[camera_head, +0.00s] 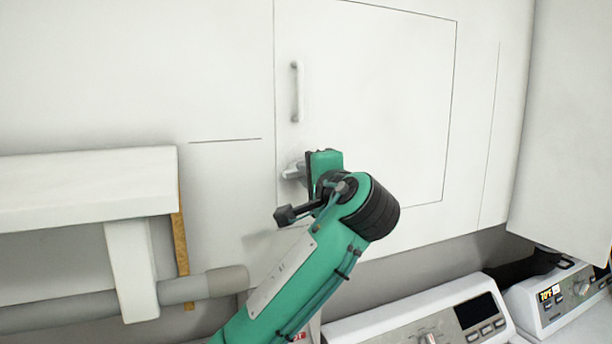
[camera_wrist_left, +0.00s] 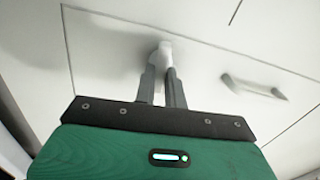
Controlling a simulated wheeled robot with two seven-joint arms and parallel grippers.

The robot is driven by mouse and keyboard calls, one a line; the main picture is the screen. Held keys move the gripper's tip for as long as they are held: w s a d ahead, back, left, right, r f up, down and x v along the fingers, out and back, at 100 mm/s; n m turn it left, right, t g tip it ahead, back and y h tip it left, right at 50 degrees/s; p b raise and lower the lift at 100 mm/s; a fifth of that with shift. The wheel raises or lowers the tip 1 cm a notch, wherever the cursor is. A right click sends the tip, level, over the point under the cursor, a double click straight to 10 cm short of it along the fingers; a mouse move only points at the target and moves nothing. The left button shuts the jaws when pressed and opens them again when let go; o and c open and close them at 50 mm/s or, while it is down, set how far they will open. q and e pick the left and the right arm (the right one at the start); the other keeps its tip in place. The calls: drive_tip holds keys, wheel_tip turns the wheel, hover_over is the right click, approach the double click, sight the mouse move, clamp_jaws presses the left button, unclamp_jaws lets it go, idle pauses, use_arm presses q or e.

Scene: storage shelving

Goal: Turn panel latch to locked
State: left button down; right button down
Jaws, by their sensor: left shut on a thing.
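The panel latch (camera_head: 291,171) is a small light-grey knob on the white panel door (camera_head: 390,90), near its left edge and below the handle. In the left wrist view the latch (camera_wrist_left: 165,48) sits between the two grey fingertips. My left gripper (camera_wrist_left: 162,72) is shut on the latch. In the head view my green left arm comes up from below, and the left gripper (camera_head: 300,172) is at the latch, partly hidden by the wrist. The fingers cover much of the latch, so its exact angle cannot be told. My right gripper is not in view.
A vertical white handle (camera_head: 297,92) is on the door above the latch. A white ledge (camera_head: 80,185) and a grey pipe (camera_head: 200,286) lie at the left. White machines with control panels (camera_head: 420,322) stand at the lower right. The wall around the door is clear.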

use_arm(q)
drive_tip(key=shift+m, duration=0.5)
drive_tip(key=c, duration=1.5)
unclamp_jaws()
drive_tip(key=shift+o, duration=0.2)
drive_tip(key=shift+d, duration=0.1)
drive_tip(key=b+v, duration=0.6)
drive_tip(key=v, duration=0.8)
drive_tip(key=shift+w, duration=0.1)
